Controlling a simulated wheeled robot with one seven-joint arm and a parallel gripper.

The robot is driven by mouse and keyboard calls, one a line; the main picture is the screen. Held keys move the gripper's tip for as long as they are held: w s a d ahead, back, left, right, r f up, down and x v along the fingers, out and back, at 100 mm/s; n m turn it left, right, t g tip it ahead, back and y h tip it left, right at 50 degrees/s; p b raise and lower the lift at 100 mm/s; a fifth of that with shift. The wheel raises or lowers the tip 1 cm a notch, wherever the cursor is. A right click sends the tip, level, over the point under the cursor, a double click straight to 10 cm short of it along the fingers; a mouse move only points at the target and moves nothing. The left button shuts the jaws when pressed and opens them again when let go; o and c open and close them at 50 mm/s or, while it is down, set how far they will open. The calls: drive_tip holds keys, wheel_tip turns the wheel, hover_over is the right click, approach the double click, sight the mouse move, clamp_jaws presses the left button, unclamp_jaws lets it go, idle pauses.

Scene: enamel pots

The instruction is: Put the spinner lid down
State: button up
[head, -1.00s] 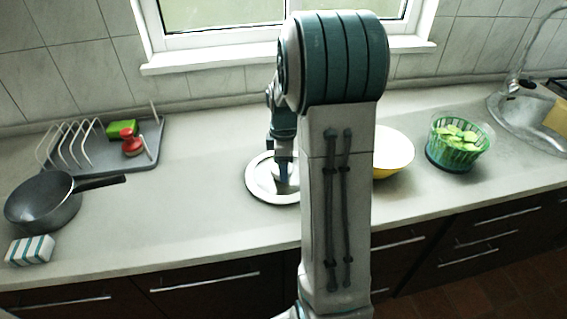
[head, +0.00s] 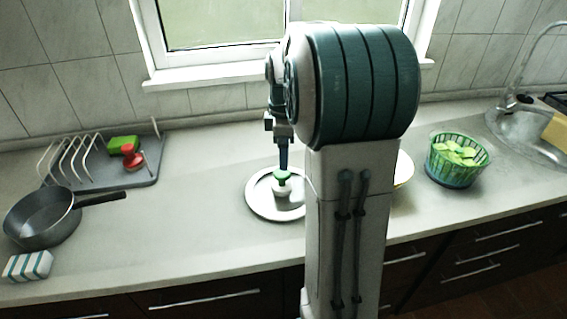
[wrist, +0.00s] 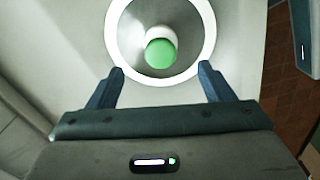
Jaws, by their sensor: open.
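The spinner lid (head: 258,204) lies flat on the grey counter, a pale round disc with a green-topped knob (head: 281,176) at its middle. The wrist view also shows the lid (wrist: 116,64) with its green knob (wrist: 161,53). My gripper (wrist: 162,80) is open and empty. Its fingers are spread apart, and the knob shows beyond and between them. In the head view my gripper (head: 284,156) is above the lid, and part of the lid's right side is hidden behind my arm. The spinner bowl (head: 457,166), a green basket with pale green slices, stands uncovered to the right.
A yellow-and-white bowl (head: 403,168) is mostly hidden behind my arm. At the left are a grey dish rack (head: 140,177) with a green sponge (head: 122,143) and red-knobbed brush (head: 131,158), a dark pan (head: 42,222) and a striped block (head: 28,265). Counter left of the lid is clear.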

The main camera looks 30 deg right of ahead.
drive_tip(key=shift+s+a+r, duration=0.1)
drive_tip(key=shift+a+r, duration=0.1)
drive_tip(key=shift+r, duration=0.45)
drive_tip(key=s+a+m+t, duration=0.1)
drive_tip(key=s+a+m, duration=0.5)
drive_tip(key=s, duration=0.3)
drive_tip(key=s+a+f+m+t, duration=0.1)
drive_tip(key=s+a+m, duration=0.5)
drive_tip(key=s+a, duration=0.2)
drive_tip(key=shift+s+f+t, duration=0.25)
drive_tip(key=shift+s+t, duration=0.15)
drive_tip(key=shift+s, duration=0.3)
